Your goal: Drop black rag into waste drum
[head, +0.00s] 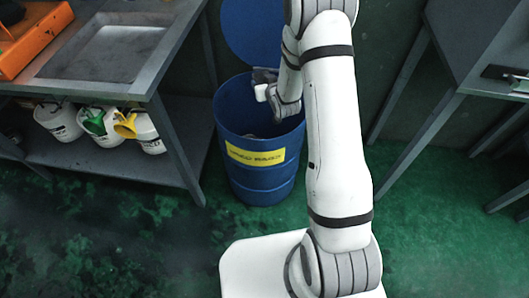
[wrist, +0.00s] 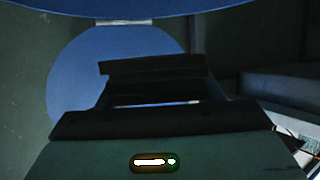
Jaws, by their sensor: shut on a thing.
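The waste drum (head: 258,180) is blue with a yellow label and stands open on the green floor. Its round blue lid (head: 250,35) is raised behind the mouth and shows in the wrist view (wrist: 75,75). My gripper (head: 265,76) is at the drum's mouth, partly hidden by my wrist. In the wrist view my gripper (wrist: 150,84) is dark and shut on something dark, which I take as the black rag. I cannot tell rag from fingers clearly. Some indistinct stuff shows inside the drum.
A grey bench (head: 105,52) with an orange case (head: 32,35) stands left of the drum. A grey table (head: 485,50) stands at the right. Floor in front is clear.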

